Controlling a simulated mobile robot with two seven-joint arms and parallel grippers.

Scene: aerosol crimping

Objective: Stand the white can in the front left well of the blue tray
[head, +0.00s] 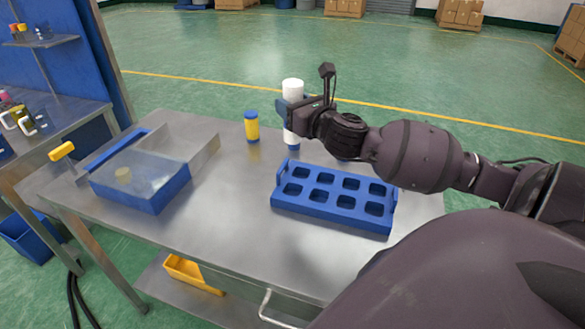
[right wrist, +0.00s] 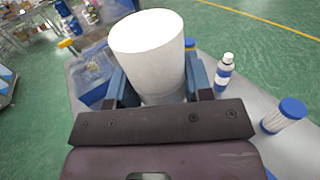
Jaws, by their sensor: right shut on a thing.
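The white can (head: 292,90) is upright in my right gripper (head: 290,108), above the back of the steel table. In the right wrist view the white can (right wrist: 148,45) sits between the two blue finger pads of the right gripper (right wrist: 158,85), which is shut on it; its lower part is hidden. The blue tray (head: 330,214) lies on the table, nearer than the can and to its right. Its wells, in two rows, look empty, including the front left one. My left gripper is not in view.
A yellow can with blue ends (head: 252,128) stands left of the held can. A blue bin with clear panels (head: 150,195) is at the table's left. A white and blue bottle (right wrist: 225,72) and a blue-lidded white container (right wrist: 285,115) stand nearby.

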